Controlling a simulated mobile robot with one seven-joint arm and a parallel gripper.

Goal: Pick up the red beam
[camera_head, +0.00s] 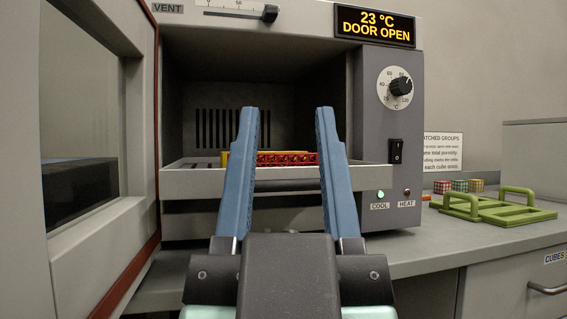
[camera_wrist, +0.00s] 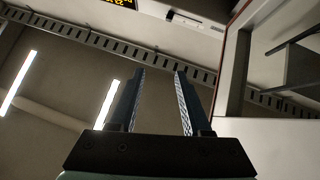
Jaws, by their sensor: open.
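The red beam (camera_head: 287,158), with a lattice look, lies across a pulled-out shelf (camera_head: 376,178) of the open oven. In the head view it shows between my two blue fingers, and its ends may be hidden behind them. My gripper (camera_head: 287,110) is open and empty, in front of the oven with its fingertips spread. In the wrist view my gripper (camera_wrist: 160,72) also shows open with nothing between its fingers, and the red beam is not visible there.
A yellow piece (camera_head: 224,157) lies beside the red beam, partly behind my left finger. The open oven door (camera_head: 88,245) stands at the left. At the right, a green handled frame (camera_head: 490,213) and several small cubes (camera_head: 459,186) sit on the counter (camera_head: 440,250).

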